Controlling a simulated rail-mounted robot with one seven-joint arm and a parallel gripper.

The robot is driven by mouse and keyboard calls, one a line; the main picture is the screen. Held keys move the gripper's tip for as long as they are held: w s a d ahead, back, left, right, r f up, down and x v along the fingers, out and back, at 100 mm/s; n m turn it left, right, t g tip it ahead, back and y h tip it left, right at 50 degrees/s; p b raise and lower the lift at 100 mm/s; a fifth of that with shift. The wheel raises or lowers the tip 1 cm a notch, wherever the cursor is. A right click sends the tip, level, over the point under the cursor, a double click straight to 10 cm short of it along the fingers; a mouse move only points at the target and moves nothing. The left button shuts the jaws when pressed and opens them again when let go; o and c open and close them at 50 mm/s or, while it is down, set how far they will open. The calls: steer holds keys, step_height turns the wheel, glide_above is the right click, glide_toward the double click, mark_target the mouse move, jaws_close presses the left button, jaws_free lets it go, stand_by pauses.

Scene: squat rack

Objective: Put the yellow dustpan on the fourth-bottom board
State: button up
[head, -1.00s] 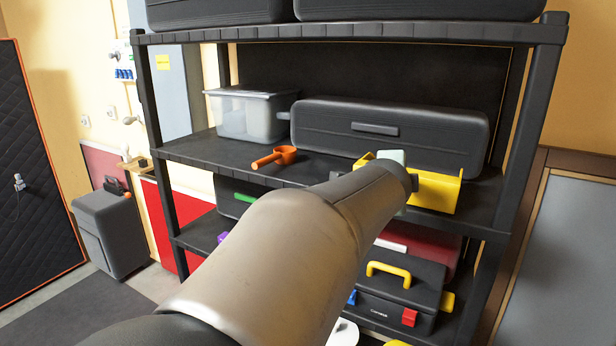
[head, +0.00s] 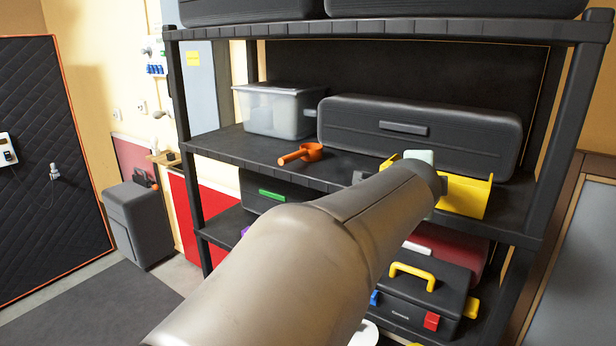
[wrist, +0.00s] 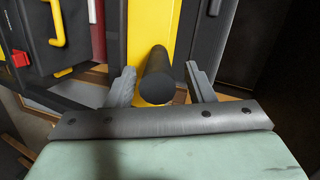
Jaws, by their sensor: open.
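The yellow dustpan (head: 468,196) sits on the middle shelf board in the head view, at its right end in front of a long black case. My arm hides part of it. In the wrist view the yellow dustpan (wrist: 118,30) shows as a yellow face, with a dark round handle (wrist: 157,80) pointing towards my gripper. My gripper (wrist: 160,82) is open, one grey finger on each side of the handle with gaps visible. In the head view the fingers are hidden behind my arm; only a pale grey-green part of the gripper (head: 418,156) shows above the dustpan.
A black toolbox with a yellow handle (head: 413,275) stands below. A rack post (head: 570,130) is close on the right.

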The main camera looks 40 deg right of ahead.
steer(key=b+v, duration=0.1)
steer(key=v, duration=0.9)
steer(key=shift+f, duration=0.15)
